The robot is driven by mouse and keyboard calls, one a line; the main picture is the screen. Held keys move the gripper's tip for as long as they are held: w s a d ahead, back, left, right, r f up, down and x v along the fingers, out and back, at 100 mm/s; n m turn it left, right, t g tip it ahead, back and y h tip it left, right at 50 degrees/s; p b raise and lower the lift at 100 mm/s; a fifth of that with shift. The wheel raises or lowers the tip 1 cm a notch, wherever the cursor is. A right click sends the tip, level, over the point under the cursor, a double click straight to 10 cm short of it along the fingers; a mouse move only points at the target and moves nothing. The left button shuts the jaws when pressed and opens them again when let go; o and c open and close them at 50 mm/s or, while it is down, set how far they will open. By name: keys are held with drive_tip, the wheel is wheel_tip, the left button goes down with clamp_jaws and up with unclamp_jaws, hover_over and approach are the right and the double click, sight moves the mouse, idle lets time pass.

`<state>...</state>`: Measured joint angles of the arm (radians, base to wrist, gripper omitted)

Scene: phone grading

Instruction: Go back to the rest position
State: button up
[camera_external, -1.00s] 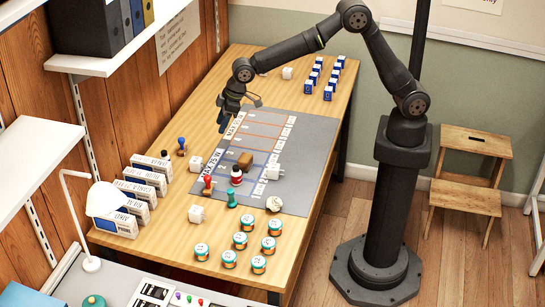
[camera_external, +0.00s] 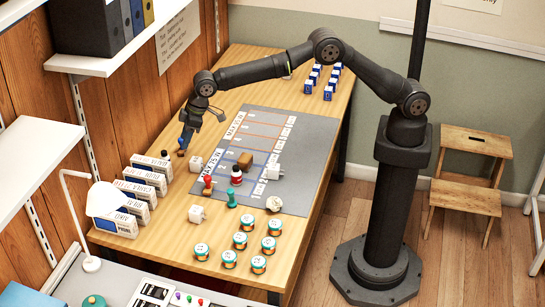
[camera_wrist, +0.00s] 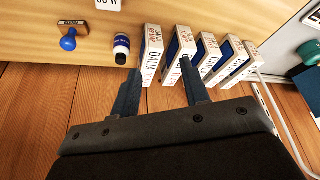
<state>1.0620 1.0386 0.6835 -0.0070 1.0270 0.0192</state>
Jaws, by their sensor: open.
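My gripper (camera_external: 187,138) is over the far left edge of the wooden table, with its dark blue fingers pointing down. In the wrist view my gripper (camera_wrist: 160,72) is open, with nothing held between the fingers. Beyond its fingertips stands a row of white labelled boxes (camera_wrist: 153,50). A blue-handled stamp (camera_wrist: 68,42) and a small dark bottle with a white band (camera_wrist: 121,48) stand to their left. In the external view the fingers partly cover the blue stamp (camera_external: 181,153).
A grey mat (camera_external: 312,135) with marked lanes lies mid-table; a brown block, bottle and white plug are on it. A red stamp (camera_external: 207,187), green stamp (camera_external: 232,200) and several teal-lidded jars (camera_external: 240,241) stand nearer. A wall shelf (camera_external: 130,55) overhangs at left.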

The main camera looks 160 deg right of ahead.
drive_tip(key=w, duration=0.1)
drive_tip(key=w+f, duration=0.2)
drive_tip(key=w, duration=0.1)
drive_tip(key=shift+d, duration=0.3)
